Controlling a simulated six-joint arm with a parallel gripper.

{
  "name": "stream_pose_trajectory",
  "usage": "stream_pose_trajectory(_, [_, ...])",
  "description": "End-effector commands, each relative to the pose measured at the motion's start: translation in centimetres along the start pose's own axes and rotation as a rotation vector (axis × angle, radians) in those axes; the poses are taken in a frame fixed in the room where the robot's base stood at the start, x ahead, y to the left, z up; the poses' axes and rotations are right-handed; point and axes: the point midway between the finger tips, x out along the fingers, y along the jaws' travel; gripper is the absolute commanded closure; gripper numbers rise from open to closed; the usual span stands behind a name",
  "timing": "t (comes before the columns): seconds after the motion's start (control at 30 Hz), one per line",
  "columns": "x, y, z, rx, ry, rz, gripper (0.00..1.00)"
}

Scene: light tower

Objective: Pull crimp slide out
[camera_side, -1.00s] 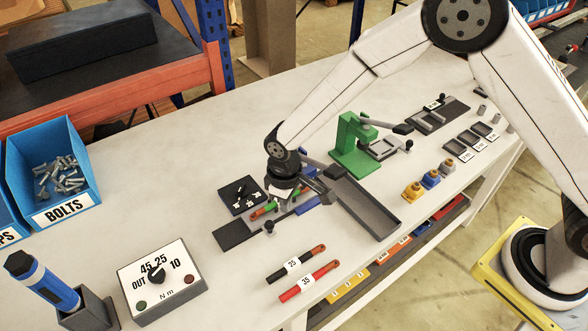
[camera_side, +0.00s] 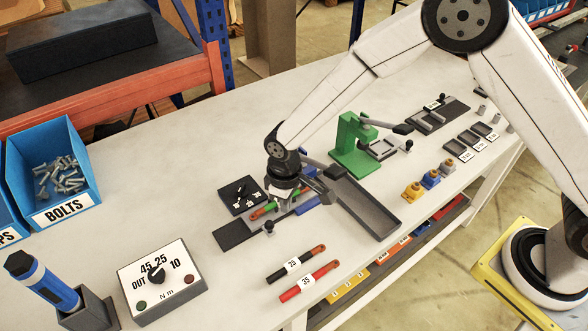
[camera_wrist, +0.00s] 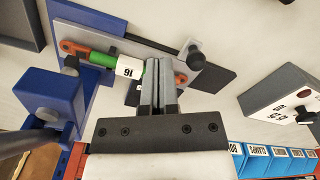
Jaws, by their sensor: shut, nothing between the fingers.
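The crimp slide (camera_wrist: 112,38) is a flat grey plate with a dark end and an upright knob (camera_wrist: 192,54). It reaches out of the blue crimp press (camera_wrist: 62,98). In the side view the slide's dark end (camera_side: 234,234) and its knob (camera_side: 268,228) lie left of the press, which my gripper mostly hides. A green cable piece (camera_wrist: 103,60) with a "16" tag and orange ends lies along the slide. My gripper (camera_wrist: 163,65) is shut and empty over the cable, left of the knob in the wrist view. Contact with the cable cannot be told.
A long grey tray (camera_side: 365,208) stands right of the press, and a green press (camera_side: 352,142) behind it. A dark board (camera_side: 242,195) lies just behind the slide. Black and red tagged cables (camera_side: 305,285) lie in front.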

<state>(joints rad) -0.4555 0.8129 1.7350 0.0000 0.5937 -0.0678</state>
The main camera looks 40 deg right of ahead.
Motion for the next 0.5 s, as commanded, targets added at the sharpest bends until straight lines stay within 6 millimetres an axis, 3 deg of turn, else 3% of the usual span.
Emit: stream_pose_trajectory(0.5, [0.76,0.00,0.01,0.000,-0.001,0.000,1.00])
